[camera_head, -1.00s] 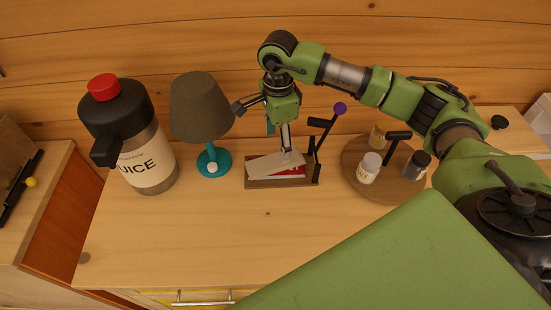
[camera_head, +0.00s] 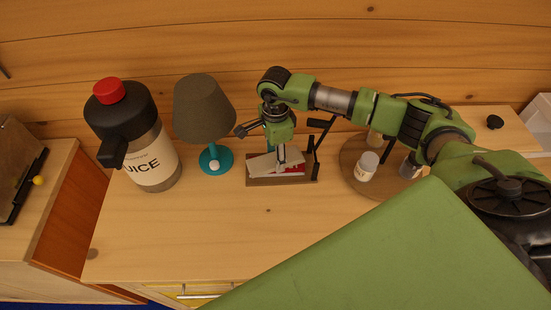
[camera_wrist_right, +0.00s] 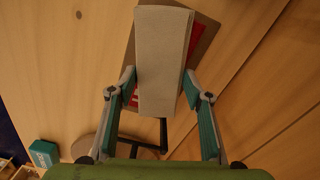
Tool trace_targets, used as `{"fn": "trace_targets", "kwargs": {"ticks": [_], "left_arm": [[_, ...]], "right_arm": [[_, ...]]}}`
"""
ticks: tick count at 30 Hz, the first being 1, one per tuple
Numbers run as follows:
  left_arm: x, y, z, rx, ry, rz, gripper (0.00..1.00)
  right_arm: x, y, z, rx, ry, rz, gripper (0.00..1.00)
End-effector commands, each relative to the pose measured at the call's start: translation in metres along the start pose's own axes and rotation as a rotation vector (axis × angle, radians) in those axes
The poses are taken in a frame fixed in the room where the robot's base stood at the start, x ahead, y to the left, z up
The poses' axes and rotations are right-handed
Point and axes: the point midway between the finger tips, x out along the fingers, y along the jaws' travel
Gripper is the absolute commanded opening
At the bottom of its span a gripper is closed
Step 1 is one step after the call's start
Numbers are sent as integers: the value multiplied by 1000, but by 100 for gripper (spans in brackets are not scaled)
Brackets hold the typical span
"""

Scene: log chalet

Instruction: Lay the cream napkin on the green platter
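The cream napkin (camera_head: 262,166) lies on a brown tray-like holder (camera_head: 300,181) with a red-and-white surface under it. It also shows in the right wrist view (camera_wrist_right: 160,60) as a long folded strip. My right gripper (camera_head: 283,158) is low over the napkin. In the wrist view its fingers (camera_wrist_right: 158,88) are apart, one at each long side of the napkin, close to its edges; whether they touch it I cannot tell. I see no green platter. The large green surface at the front of the head view seems to be my own body and hides part of the table. My left gripper is not in view.
A juice jug (camera_head: 150,165) and a lamp (camera_head: 202,110) stand left of the holder. A dark lever (camera_head: 325,130) rises at its right. Beyond it, a round wooden board (camera_head: 352,155) carries shakers (camera_head: 367,166). The front left of the tabletop (camera_head: 200,235) is clear.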

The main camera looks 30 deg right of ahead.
Motion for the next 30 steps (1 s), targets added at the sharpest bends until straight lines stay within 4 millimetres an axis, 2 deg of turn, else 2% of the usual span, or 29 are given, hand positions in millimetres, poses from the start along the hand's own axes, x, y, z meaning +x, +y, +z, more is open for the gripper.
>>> {"fn": "trace_targets", "kwargs": {"ticks": [13,19,23,30], "left_arm": [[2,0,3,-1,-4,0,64],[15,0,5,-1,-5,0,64],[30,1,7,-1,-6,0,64],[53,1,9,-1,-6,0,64]], "right_arm": [[-2,0,0,0,0,-1,29],[-13,-1,0,-1,0,-4,29],[-34,2,4,-5,-2,-7,29],[-91,40,36,-9,-2,-9,29]]}}
